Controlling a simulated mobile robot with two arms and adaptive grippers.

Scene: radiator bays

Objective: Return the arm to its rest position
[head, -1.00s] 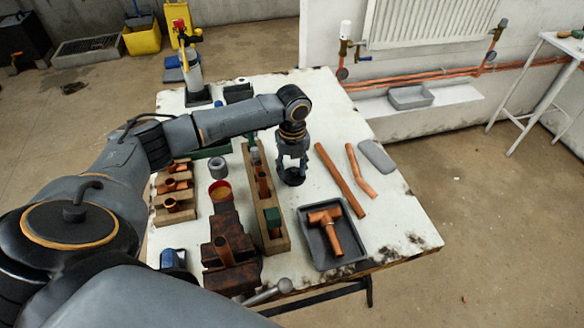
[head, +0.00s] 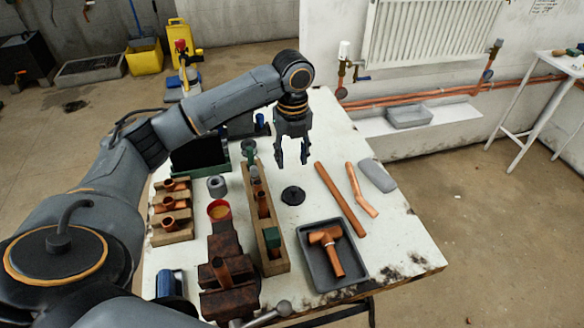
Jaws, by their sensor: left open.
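My left arm reaches in from the left over the white workbench (head: 330,268). My left gripper (head: 292,162) points down above the bench with its two fingers apart and nothing between them. A small black round piece (head: 293,195) lies on the bench just below and apart from the fingertips. My right gripper is not in view.
A grey tray (head: 306,272) holds a copper tee (head: 327,247). Copper pipes (head: 340,199) and a grey slab (head: 377,175) lie to the right. A wooden rack (head: 276,230), a vise (head: 228,290) and fittings holders (head: 171,212) crowd the left side.

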